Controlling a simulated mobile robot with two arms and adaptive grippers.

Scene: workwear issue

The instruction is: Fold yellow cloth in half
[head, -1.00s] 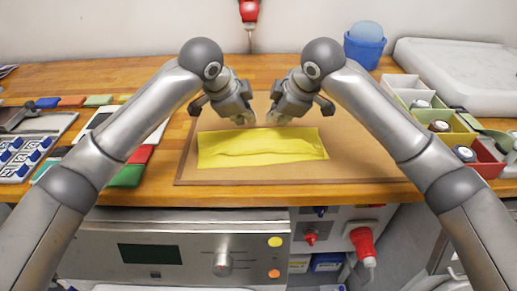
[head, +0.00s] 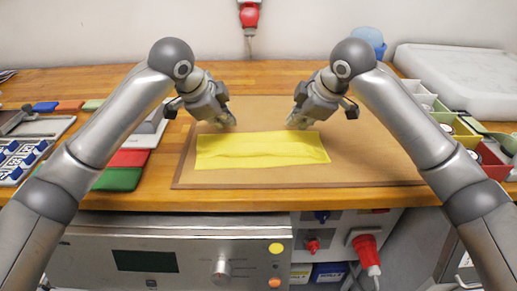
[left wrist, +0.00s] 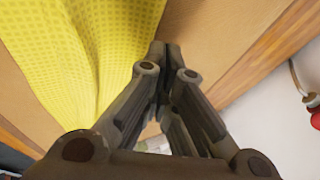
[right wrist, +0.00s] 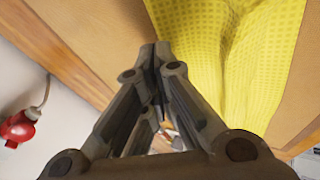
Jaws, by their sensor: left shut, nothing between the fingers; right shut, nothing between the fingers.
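The yellow cloth (head: 262,150) lies as a wide, low strip on the brown board (head: 372,165), with a raised crease running along its length. It also shows in the left wrist view (left wrist: 85,45) and the right wrist view (right wrist: 235,60). My left gripper (head: 230,126) is shut and empty just beyond the cloth's far edge, left of its middle. My right gripper (head: 293,125) is shut and empty beyond the same edge, right of the middle. In the wrist views the closed fingertips (left wrist: 164,48) and (right wrist: 154,50) are beside the cloth, over bare board.
Coloured bins (head: 465,130) stand at the right, partly behind my right arm. A blue bucket (head: 380,48) and a white case (head: 455,75) are at the back right.

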